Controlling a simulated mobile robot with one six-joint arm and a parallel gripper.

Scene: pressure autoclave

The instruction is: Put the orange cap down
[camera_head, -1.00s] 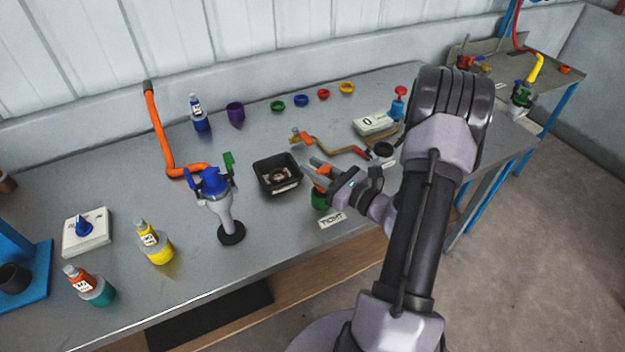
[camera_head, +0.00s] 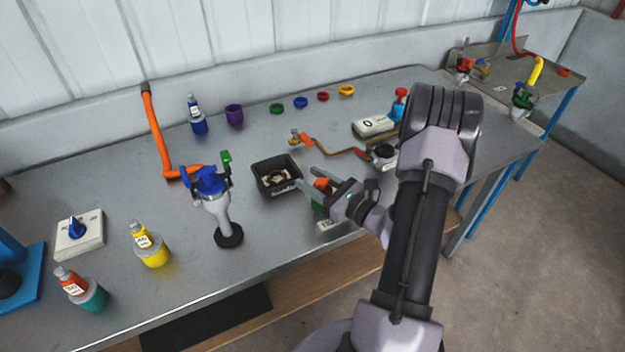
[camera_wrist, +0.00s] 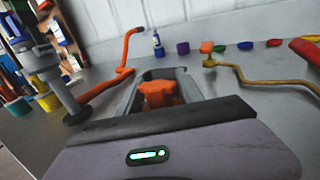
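The orange cap (camera_head: 321,184) is upright between the fingers of my gripper (camera_head: 308,176), above a green part (camera_head: 319,207) near the front edge of the bench. In the wrist view the cap (camera_wrist: 158,94) is a lobed orange knob with its lower part hidden behind my gripper's body. My gripper's two grey fingers (camera_wrist: 161,78) stand apart on either side of the cap and look open. I cannot tell whether the cap rests fully on the green part.
A black square tray (camera_head: 262,184) lies just left of my fingertips. A grey stand with a blue top (camera_head: 215,190) is farther left. A brown hose (camera_head: 335,150) and a white scale (camera_head: 374,125) lie behind. Several coloured rings (camera_head: 323,96) line the back.

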